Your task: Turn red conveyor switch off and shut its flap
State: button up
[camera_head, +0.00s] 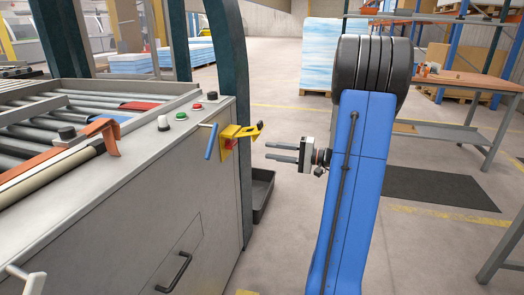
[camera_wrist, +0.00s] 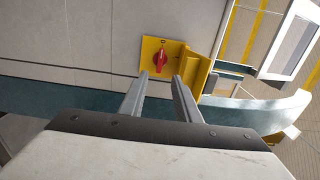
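The red conveyor switch (camera_wrist: 160,61) is a red rotary knob on a yellow plate (camera_wrist: 150,46); its grip runs roughly up and down in the wrist view. Its yellow flap (camera_wrist: 195,72) stands open, folded out to the right of the plate. In the head view the switch (camera_head: 229,143) sits at the machine's corner, with the flap (camera_head: 243,130) sticking out towards my gripper. My gripper (camera_head: 267,151) is open and empty, right of the switch and apart from it. Its fingertips (camera_wrist: 160,79) point at the knob in the wrist view. The knob's markings are too small to read.
A blue handle (camera_head: 211,141) hangs just left of the switch. Push buttons (camera_head: 181,116) sit on the machine top (camera_head: 150,138). A dark bin (camera_head: 262,192) stands on the floor below. A workbench (camera_head: 465,80) is at the right. The floor around my arm looks clear.

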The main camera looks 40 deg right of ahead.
jog(key=shift+v, duration=1.55)
